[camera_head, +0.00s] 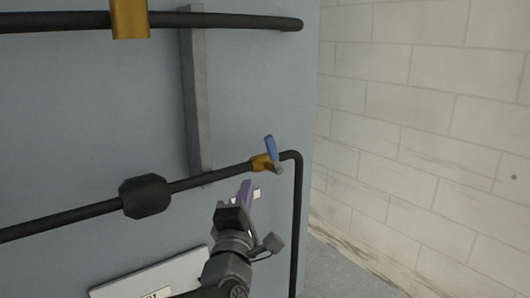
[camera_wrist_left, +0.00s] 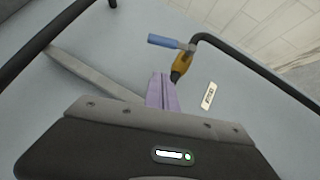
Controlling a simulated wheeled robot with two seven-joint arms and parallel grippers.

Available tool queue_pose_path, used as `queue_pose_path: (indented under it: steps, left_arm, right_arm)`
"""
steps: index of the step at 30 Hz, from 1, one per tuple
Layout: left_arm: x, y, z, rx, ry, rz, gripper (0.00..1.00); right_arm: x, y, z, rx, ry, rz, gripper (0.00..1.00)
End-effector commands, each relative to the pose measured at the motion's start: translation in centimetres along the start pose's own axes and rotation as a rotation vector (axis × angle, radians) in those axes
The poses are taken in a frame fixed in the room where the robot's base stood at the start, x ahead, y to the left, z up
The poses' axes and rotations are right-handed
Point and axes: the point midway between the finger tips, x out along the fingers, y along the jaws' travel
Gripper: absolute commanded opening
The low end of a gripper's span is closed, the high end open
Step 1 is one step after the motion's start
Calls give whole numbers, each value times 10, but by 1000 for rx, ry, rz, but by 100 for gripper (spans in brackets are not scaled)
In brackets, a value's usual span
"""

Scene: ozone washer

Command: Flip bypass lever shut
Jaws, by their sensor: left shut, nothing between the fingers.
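The bypass lever (camera_head: 270,148) is a short blue handle on a brass valve body (camera_head: 262,163) in the lower black pipe. In the head view it points up, steeply across the pipe. The lever also shows in the left wrist view (camera_wrist_left: 166,41), above the brass valve (camera_wrist_left: 181,62). My left gripper (camera_head: 246,190) is shut and empty, its purple fingers just below the valve. In the left wrist view the fingers (camera_wrist_left: 161,88) point toward the valve, and a gap to the lever seems to show. My right gripper is not in view.
The black pipe (camera_head: 297,220) bends down right of the valve. A dark round fitting (camera_head: 145,196) sits on the pipe to the left, beside a grey upright bar (camera_head: 196,95). A small label plate (camera_wrist_left: 209,96) is near the valve. A white brick wall (camera_head: 430,120) stands at right.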

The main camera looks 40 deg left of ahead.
Motion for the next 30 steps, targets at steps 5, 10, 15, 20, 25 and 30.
queue_pose_path:
  steps: [5,10,15,20,25,30]
  left_arm:
    - [18,8,2,4,5,-6,0]
    - [36,5,2,1,0,-4,0]
    - [70,0,0,0,0,1,0]
    - [90,0,17,-1,-3,0,0]
    - [100,0,27,-1,-1,0,0]
    - [102,0,29,-1,-1,0,0]
  right_arm:
    - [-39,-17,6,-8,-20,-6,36]
    - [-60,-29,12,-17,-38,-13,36]
    - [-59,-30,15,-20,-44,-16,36]
    - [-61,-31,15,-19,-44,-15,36]
    - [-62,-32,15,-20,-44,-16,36]
    - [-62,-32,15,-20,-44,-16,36]
